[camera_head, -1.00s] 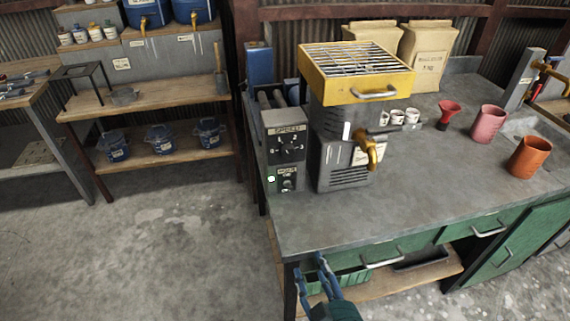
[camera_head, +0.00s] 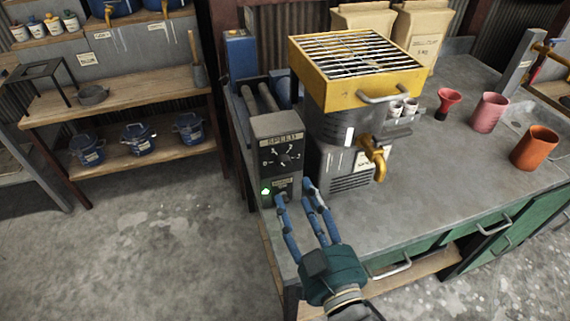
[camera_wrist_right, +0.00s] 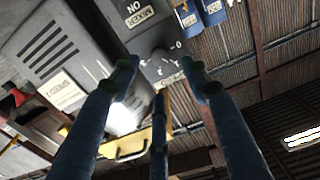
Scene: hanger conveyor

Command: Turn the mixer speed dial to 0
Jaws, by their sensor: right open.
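The mixer speed dial (camera_head: 285,157) is a dark knob with pale marks around it, on the upper front of a grey control box (camera_head: 277,128) under a SPEED label. In the right wrist view the dial (camera_wrist_right: 160,64) shows upside down between the fingertips, with a 0 mark beside it. Its exact setting is too small to read. My right gripper (camera_head: 300,198) has its blue fingers spread and empty, in front of the box's lower part and below the dial in the head view. It also shows open in the right wrist view (camera_wrist_right: 160,78). My left gripper is not in view.
A small green light (camera_head: 265,190) glows on the box's lower panel. The grey machine with a yellow grated top (camera_head: 355,70) and brass tap (camera_head: 374,160) stands close to the right. The bench top (camera_head: 430,180) is clear in front of the cups.

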